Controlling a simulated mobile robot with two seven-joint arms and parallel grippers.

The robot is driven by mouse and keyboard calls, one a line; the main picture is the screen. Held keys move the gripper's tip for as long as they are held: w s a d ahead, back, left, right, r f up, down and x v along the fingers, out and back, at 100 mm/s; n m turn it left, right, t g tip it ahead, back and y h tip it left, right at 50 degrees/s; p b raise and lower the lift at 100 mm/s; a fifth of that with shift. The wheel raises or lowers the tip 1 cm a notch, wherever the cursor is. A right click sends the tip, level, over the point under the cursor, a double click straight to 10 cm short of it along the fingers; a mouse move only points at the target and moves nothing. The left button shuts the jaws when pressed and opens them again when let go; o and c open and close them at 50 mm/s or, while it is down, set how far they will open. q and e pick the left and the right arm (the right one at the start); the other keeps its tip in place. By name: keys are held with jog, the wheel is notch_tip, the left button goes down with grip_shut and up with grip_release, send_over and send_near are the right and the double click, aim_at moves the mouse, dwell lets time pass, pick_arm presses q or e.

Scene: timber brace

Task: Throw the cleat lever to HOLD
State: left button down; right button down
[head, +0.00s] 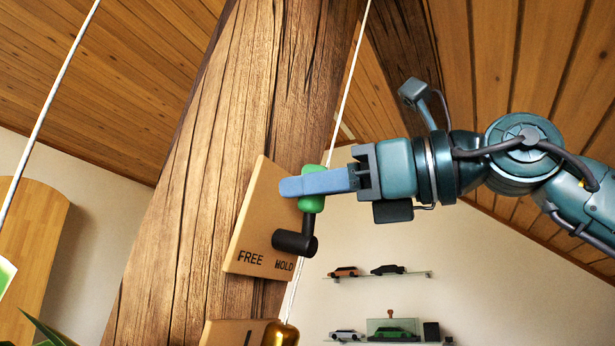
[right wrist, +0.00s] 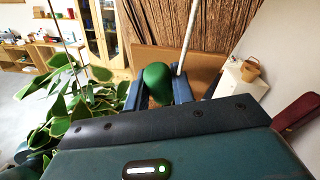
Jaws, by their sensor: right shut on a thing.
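The cleat lever has a green knob (head: 311,203) on a black arm (head: 306,227), and its black pivot (head: 292,242) sticks out of a tan board (head: 252,225). The board is fixed to a thick timber. It reads FREE at lower left and HOLD at lower right. The lever arm points up from the pivot, with the knob above the lettering. My right gripper (head: 300,185) is shut on the green knob, coming in from the right. In the right wrist view the green knob (right wrist: 157,82) sits between the two fingers. My left gripper is not in view.
A pale rope (head: 347,90) runs down beside the timber (head: 225,130) to a brass piece (head: 280,334) by a lower board (head: 225,334). Another rope (head: 48,105) hangs at left. Shelves with model cars (head: 380,274) are on the wall behind. A leafy plant (right wrist: 70,95) shows in the wrist view.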

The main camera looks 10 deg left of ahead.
jog(key=shift+w+d+r+m+g, duration=0.2)
jog(key=shift+w+m+g, duration=0.35)
jog(key=shift+m, duration=0.15)
jog(key=shift+w+d+f+m+g+y+p, duration=0.2)
jog(key=shift+w+m+g+y+p, duration=0.2)
jog(key=shift+w+m, duration=0.4)
jog(key=shift+w+d+f+m+g+y+p, duration=0.2)
jog(key=shift+w+m+g+y+p, duration=0.3)
jog(key=shift+m, duration=0.65)
jog(key=shift+w+d+f+m+g+y+p, duration=0.2)
jog(key=shift+w+m+g+y, duration=0.1)
jog(key=shift+w+m, duration=0.55)
jog(key=shift+s+m, duration=0.1)
jog(key=shift+m, duration=0.2)
jog(key=c, duration=1.2)
grip_release()
jog(key=d, duration=0.4)
jog(key=d+f+b, duration=0.1)
jog(key=d, duration=0.3)
jog(key=s+d+f+b, duration=0.1)
jog(key=d, duration=0.4)
jog(key=shift+f, duration=0.25)
